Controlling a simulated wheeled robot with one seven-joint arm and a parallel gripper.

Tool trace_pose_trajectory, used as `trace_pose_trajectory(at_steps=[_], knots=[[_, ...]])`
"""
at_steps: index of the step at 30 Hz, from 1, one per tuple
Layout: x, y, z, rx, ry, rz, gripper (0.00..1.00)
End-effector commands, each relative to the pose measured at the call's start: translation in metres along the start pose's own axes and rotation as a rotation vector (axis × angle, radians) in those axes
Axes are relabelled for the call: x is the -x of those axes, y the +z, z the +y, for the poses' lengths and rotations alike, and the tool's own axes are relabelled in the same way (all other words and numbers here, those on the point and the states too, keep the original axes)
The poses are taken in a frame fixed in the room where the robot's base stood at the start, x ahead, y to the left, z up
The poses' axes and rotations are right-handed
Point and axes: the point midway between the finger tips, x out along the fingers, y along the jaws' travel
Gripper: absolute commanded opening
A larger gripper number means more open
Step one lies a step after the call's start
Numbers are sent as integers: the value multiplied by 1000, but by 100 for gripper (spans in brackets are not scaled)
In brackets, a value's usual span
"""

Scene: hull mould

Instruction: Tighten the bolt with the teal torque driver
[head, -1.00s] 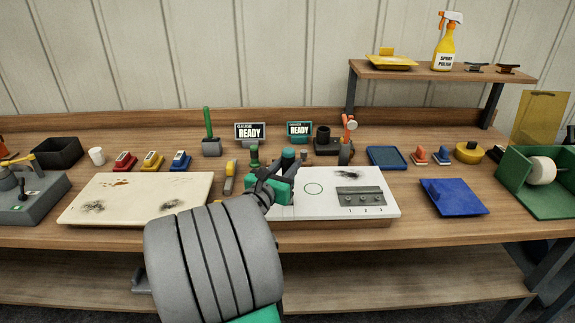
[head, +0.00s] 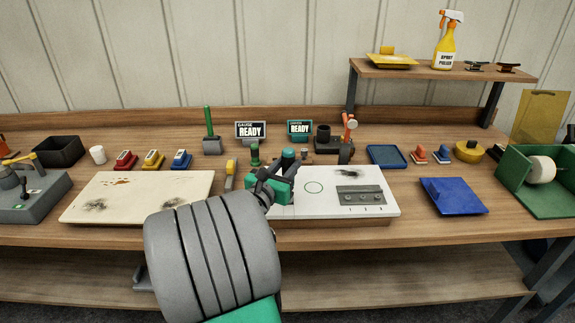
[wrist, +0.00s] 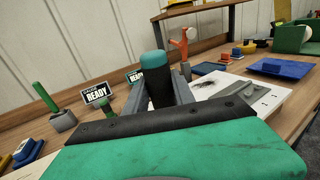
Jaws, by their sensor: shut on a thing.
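The teal torque driver (head: 288,156) stands upright, a dark cylinder with a teal cap; it also shows in the wrist view (wrist: 155,78). My gripper (wrist: 160,95) is shut around it, a finger on each side. In the head view my gripper (head: 280,176) is over the left part of the white panel (head: 322,210). The driver's lower end is hidden behind my gripper. A grey metal strip (head: 361,187) with several bolts (head: 363,197) lies on the panel's right part, apart from the driver.
A green-topped tool (head: 254,154) stands close behind my gripper. Two READY gauges (head: 250,131) (head: 300,129) are at the back. A raised shelf (head: 440,70) stands at back right.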

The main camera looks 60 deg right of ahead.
Motion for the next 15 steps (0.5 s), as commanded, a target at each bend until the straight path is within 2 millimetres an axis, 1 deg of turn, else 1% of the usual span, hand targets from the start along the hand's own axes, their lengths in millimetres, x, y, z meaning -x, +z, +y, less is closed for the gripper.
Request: trace_pose_trajectory(at_steps=[15], knots=[[0,-4,0,-2,0,-2,0]])
